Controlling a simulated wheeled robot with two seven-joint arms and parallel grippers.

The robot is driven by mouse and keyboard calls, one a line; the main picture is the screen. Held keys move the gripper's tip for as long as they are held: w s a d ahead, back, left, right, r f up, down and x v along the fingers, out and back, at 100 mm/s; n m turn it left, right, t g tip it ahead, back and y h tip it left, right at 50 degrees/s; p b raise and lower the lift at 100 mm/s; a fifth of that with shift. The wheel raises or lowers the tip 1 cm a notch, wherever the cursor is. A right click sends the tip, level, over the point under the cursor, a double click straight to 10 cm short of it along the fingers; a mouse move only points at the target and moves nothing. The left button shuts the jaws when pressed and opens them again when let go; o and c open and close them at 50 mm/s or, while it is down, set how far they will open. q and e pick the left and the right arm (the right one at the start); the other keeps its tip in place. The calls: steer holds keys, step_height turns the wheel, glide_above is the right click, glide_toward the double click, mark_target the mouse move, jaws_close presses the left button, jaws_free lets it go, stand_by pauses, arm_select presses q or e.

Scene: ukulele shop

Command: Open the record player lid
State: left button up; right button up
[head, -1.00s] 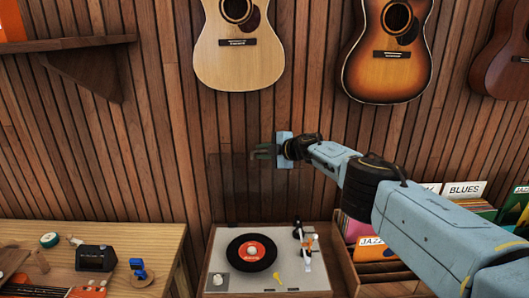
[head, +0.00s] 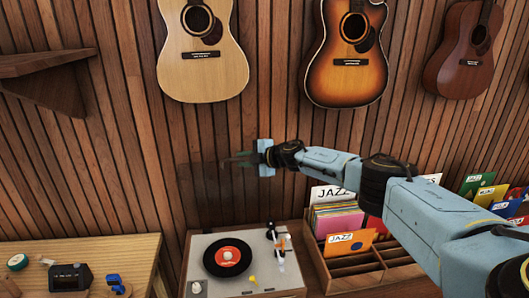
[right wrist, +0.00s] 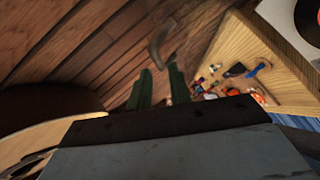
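The record player (head: 208,287) stands low in the head view, with a black record (head: 228,258) with a red label on its platter. Its see-through, dark-tinted lid (head: 208,200) shows faintly as an upright panel behind the deck, against the wood wall, so it looks raised. My right gripper (head: 238,159) is at the lid's upper edge, pointing left; I cannot tell whether it touches. In the right wrist view its two green fingers (right wrist: 160,88) are apart with a narrow gap and nothing clearly between them. My left gripper is out of view.
A wooden record crate (head: 365,268) stands right of the player. A wooden table (head: 120,250) with small items is at left. Guitars (head: 203,50) hang on the wall above, and a shelf (head: 45,64) juts out at upper left.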

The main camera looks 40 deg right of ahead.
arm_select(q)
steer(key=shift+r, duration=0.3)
arm_select(e)
steer(key=v, duration=0.8)
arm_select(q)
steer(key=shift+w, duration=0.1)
arm_select(e)
steer(key=shift+s, duration=0.15)
